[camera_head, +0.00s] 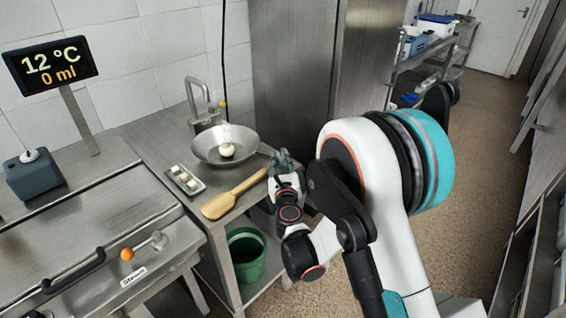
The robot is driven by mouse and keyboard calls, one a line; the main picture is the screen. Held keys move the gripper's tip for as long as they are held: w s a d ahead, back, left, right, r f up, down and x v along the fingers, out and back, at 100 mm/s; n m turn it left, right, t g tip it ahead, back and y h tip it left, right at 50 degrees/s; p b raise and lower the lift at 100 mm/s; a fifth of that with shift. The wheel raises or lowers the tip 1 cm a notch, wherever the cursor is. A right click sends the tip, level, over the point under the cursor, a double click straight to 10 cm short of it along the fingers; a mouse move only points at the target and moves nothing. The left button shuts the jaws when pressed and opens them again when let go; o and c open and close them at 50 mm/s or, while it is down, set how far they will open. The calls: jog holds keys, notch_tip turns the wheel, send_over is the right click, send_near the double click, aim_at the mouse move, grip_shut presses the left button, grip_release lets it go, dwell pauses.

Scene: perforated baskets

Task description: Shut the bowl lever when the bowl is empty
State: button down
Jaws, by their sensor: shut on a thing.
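A steel machine (70,225) with a dark bar handle (75,272) stands at the left. On its front is a lever with an orange knob (127,254) and a metal knob beside it. A display (50,64) above reads 12 °C and 0 ml. The machine's inside is not visible. A round steel pan (205,147) on the side table holds a pale round thing (227,150). My gripper (282,158) is at the pan's handle end, right of the table, and appears shut on this handle. The fingertips are small and partly hidden.
A wooden paddle (222,204) and a small tray (184,181) with pale pieces lie by the pan. A tap (200,105) stands behind it. A green bucket (246,254) is below the table. A tall steel cabinet (300,60) stands behind. Open floor lies to the right.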

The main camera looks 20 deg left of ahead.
aim_at(281, 158)
dwell(0.4)
jog(key=c, duration=1.3)
grip_release()
jog(key=shift+c, duration=0.2)
notch_tip(281, 158, up, 10)
jog(key=shift+a, duration=0.1)
